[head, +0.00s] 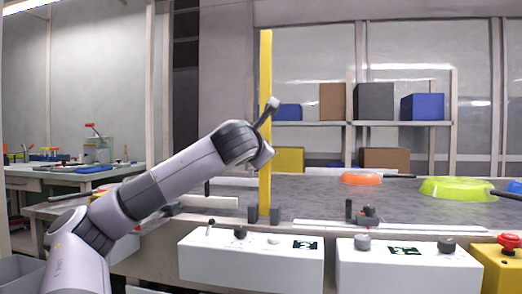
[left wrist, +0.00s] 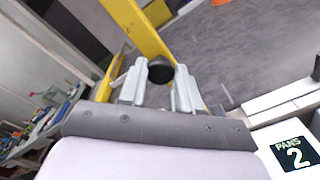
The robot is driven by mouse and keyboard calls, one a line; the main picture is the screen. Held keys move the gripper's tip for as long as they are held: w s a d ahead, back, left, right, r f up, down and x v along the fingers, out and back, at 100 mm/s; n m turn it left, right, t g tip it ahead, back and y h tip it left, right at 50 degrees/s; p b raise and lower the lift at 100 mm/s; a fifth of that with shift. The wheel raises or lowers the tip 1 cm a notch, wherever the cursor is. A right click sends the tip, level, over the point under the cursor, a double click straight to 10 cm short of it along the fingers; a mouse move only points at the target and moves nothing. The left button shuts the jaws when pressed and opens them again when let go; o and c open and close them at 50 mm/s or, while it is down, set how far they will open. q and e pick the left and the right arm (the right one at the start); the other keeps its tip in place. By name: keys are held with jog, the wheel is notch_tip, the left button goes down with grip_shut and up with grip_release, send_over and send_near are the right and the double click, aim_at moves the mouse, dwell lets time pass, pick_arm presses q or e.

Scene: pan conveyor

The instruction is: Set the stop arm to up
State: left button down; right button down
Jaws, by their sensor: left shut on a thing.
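The yellow stop arm (head: 265,80) stands upright at the front edge of the conveyor, between two dark blocks at its foot. In the left wrist view, the yellow bar (left wrist: 135,25) runs past the fingertips. My left gripper (head: 268,114) is beside the bar, well above the conveyor. In the left wrist view, my left gripper (left wrist: 159,85) is shut on a round dark knob (left wrist: 160,68) beside the yellow bar. How the knob joins the bar is hidden. My right gripper is not in view.
An orange pan (head: 361,178) and a green pan (head: 455,188) rest on the grey conveyor (head: 330,200). White control boxes (head: 250,265) with knobs and displays line the front, with a yellow box with a red button (head: 508,240) at right. Shelves with boxes stand behind.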

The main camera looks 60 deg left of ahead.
pick_arm(q)
jog(key=c, duration=0.8)
grip_release()
jog(key=v, duration=0.7)
jog(key=shift+b, duration=0.35)
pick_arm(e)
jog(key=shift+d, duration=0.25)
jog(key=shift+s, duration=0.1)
